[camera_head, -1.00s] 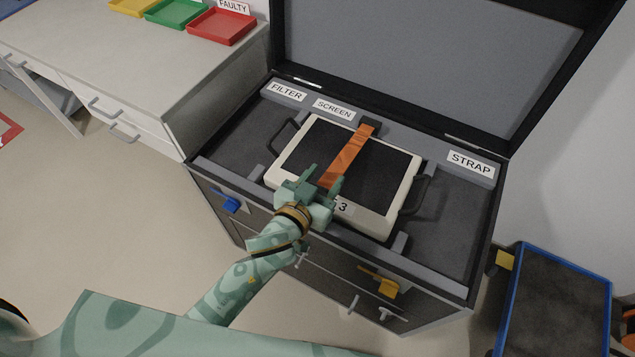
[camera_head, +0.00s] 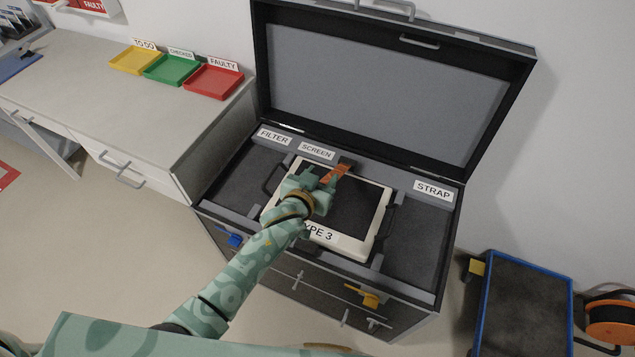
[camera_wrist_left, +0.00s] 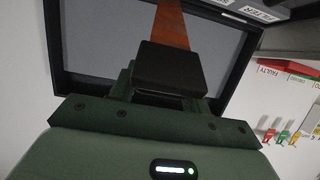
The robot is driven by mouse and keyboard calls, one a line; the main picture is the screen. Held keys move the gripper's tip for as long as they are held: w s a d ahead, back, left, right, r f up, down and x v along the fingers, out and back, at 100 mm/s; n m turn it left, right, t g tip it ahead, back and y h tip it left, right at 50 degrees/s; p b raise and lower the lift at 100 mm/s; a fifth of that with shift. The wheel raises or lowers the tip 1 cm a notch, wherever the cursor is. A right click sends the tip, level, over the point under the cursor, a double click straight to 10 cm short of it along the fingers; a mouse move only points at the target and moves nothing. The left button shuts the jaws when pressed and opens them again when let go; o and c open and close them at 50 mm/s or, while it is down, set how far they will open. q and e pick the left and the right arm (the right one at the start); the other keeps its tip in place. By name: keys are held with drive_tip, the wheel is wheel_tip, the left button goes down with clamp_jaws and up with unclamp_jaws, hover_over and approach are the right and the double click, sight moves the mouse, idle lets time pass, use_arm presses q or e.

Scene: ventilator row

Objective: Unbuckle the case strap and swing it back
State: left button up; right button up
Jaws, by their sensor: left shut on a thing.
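The orange strap (camera_head: 335,173) runs from a dark anchor block (camera_head: 346,162) at the back of the white device (camera_head: 378,228) toward my left gripper (camera_head: 318,181). My left gripper is over the left part of the device's dark screen. In the left wrist view, it is shut on a black buckle block (camera_wrist_left: 168,68) at the strap's end, and the orange strap (camera_wrist_left: 171,25) leads away from it. The device's front edge with its "TYPE 3" label is free of the strap. The device sits in the open case (camera_head: 418,238). My right gripper is not in view.
The case lid (camera_head: 390,100) stands open behind the device. Yellow, green and red trays (camera_head: 214,80) sit on the counter at left. A blue-edged cart (camera_head: 525,310) and an orange reel (camera_head: 610,318) stand at right.

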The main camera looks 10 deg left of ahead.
use_arm(q)
drive_tip(key=shift+w+r, duration=0.1)
drive_tip(key=shift+r, duration=0.05)
drive_tip(key=o, duration=1.2)
drive_tip(key=shift+d, duration=0.1)
drive_tip(key=shift+o, duration=0.9)
drive_tip(key=shift+w, duration=0.15)
drive_tip(key=p+v, duration=0.4)
drive_tip(key=v, duration=1.2)
